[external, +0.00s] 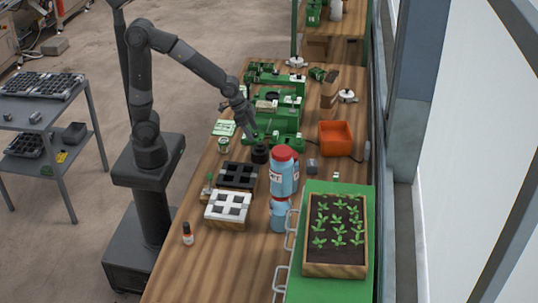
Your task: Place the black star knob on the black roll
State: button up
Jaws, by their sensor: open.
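A short black cylinder, which looks like the black roll (260,154), stands on the wooden bench in front of the green machine. A smaller dark shape sits at its top; I cannot tell whether this is the black star knob or part of my gripper. My gripper (254,137) is open, pointing down just above the roll. Its fingertips are dark and small against the roll, so contact cannot be made out. No separate star knob can be clearly picked out elsewhere on the bench.
The green machine (284,121) stands behind the roll. A red-capped blue bottle (284,180) stands in front, to the right. An orange bin (335,139) and a seedling box (309,258) are to the right.

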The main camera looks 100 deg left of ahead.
jog(key=s+d+r, duration=0.1)
jog(key=s+r, duration=0.2)
jog(key=s, duration=0.4)
jog(key=s+d+r, duration=0.1)
jog(key=s+r, duration=0.3)
jog(key=s, duration=0.2)
jog(key=s+d+r+t, duration=0.1)
jog(key=s+r, duration=0.3)
jog(key=s, duration=0.3)
jog(key=shift+s+r, duration=0.15)
jog(key=shift+s, duration=0.2)
